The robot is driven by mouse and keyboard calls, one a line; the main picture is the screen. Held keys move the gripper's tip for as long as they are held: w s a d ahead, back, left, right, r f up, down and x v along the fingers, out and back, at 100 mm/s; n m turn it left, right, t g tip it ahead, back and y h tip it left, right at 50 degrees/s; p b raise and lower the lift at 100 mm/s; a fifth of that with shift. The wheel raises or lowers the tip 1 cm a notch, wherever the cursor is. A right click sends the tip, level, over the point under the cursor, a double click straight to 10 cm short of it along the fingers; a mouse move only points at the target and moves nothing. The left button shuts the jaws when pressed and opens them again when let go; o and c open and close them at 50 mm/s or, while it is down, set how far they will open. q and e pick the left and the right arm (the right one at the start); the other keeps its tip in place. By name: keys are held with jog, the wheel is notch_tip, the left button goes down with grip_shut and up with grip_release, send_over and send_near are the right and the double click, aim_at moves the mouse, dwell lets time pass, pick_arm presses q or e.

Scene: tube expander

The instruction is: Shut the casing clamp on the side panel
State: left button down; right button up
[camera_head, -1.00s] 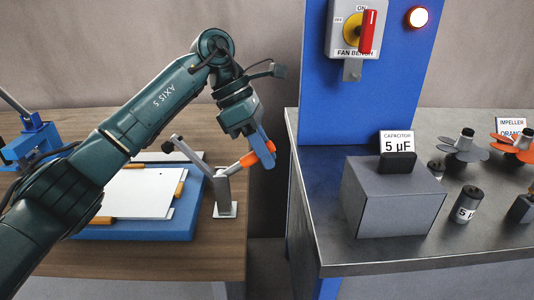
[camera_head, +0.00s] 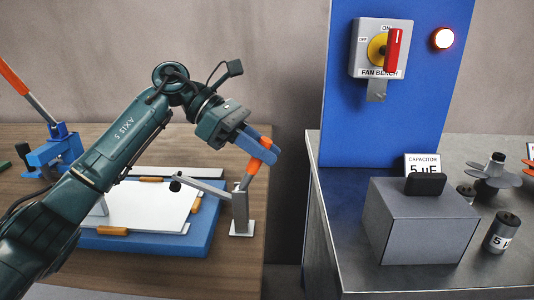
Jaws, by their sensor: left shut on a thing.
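The casing clamp (camera_head: 241,208) stands on a small metal foot at the right edge of the blue fixture (camera_head: 150,244). Its grey arm reaches left, sloping slightly up to a black tip (camera_head: 176,186), which shows over the white side panel (camera_head: 150,207). I cannot tell whether the tip touches the panel. The clamp's orange handle (camera_head: 252,168) tilts up and to the right. My left gripper (camera_head: 260,149), with blue fingers, is shut on the orange handle. My right gripper is not in view.
A blue press with an orange lever (camera_head: 50,150) stands on the wooden table at left. A gap separates it from the metal bench at right, which holds a grey box (camera_head: 420,225), a capacitor (camera_head: 501,232) and a blue board with a red switch (camera_head: 393,50).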

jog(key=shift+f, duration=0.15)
pick_arm(q)
jog(key=c, duration=1.3)
grip_release()
jog(key=shift+a, duration=0.15)
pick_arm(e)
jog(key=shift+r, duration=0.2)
pick_arm(q)
jog(key=p+v, duration=0.1)
jog(key=v, duration=1.2)
jog(key=shift+r+p, duration=0.1)
jog(key=shift+p, duration=0.2)
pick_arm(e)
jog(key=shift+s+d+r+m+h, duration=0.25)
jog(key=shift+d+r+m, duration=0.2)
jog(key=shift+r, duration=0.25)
